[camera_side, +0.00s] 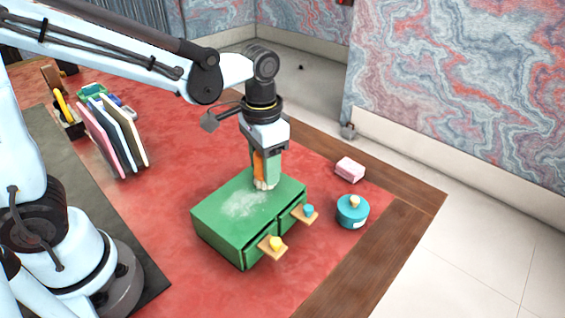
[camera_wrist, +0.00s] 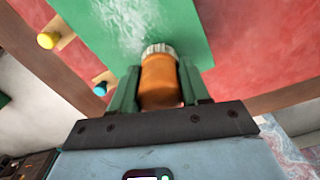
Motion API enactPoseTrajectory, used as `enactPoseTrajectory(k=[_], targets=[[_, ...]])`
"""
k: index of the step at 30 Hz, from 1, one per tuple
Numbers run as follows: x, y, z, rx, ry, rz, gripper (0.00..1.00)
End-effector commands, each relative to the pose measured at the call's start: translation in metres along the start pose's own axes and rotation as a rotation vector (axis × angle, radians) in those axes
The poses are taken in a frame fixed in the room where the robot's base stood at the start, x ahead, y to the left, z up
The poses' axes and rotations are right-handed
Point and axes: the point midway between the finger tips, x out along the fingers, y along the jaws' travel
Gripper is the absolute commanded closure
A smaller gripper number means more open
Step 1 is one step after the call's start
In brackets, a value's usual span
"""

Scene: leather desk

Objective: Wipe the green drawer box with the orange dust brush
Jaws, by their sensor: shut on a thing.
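The green drawer box (camera_side: 222,226) stands on the red desk top, with a pale dusty patch on its top face. Two drawers at its front are slightly pulled out, one with a yellow knob (camera_side: 275,243) and one with a blue knob (camera_side: 309,210). My gripper (camera_side: 265,172) is over the far part of the box's top, pointing down and shut on the orange dust brush (camera_side: 259,163). The brush's pale bristles are at the top face and seem to touch it. In the wrist view the brush (camera_wrist: 160,80) sits between the green fingers, with the box (camera_wrist: 185,25) beyond.
A pink block (camera_side: 350,169) and a round teal container (camera_side: 352,212) stand right of the box. Upright folders (camera_side: 115,135) and a dark holder with a yellow item (camera_side: 66,112) stand at the left. The red surface left of the box is clear.

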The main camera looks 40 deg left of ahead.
Motion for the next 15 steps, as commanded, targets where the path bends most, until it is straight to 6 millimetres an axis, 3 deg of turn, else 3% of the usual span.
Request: enactPoseTrajectory(k=[3, 15], targets=[[0.000, -0.003, -0.009, 0.000, 0.000, 0.000, 0.83], [0.000, 0.010, 0.029, 0.001, 0.000, 0.000, 0.83]])
